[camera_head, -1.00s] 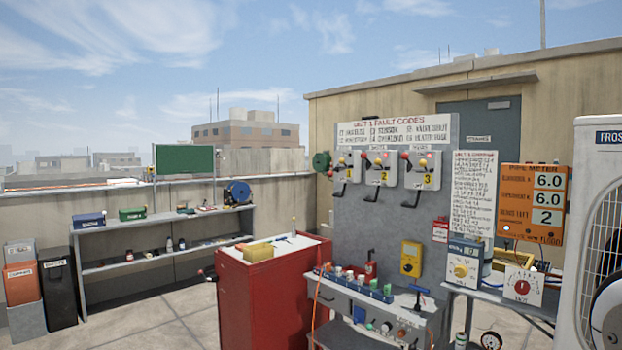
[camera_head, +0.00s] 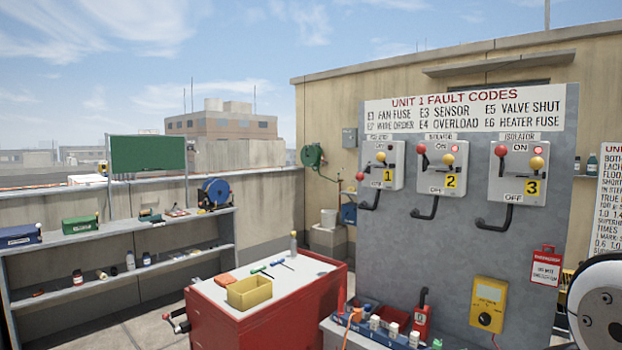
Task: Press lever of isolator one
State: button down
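Isolator one (camera_head: 372,167) is a pale box marked with a yellow "1", at the left of a grey panel (camera_head: 450,250). It has a yellow knob (camera_head: 381,157) near its top. A red knob (camera_head: 360,177) sits low on its left side, lower than the red knobs of the other isolators. A black bent handle (camera_head: 371,200) hangs below the box. I cannot tell from here which of these parts is its lever. My gripper is out of view.
Isolator two (camera_head: 433,182) and isolator three (camera_head: 514,187) hang to the right, each with a red light. A red cabinet (camera_head: 265,330) with a yellow bin (camera_head: 249,292) stands before the panel's left side. A cluttered bench is below. Shelves (camera_head: 120,227) stand left.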

aim_at(360, 176)
jog(key=i+j, duration=0.2)
jog(key=i, duration=0.25)
jog(key=i+j, duration=0.2)
jog(key=i, duration=0.2)
jog(key=i+j, duration=0.2)
jog(key=i, duration=0.25)
jog(key=z, duration=0.05)
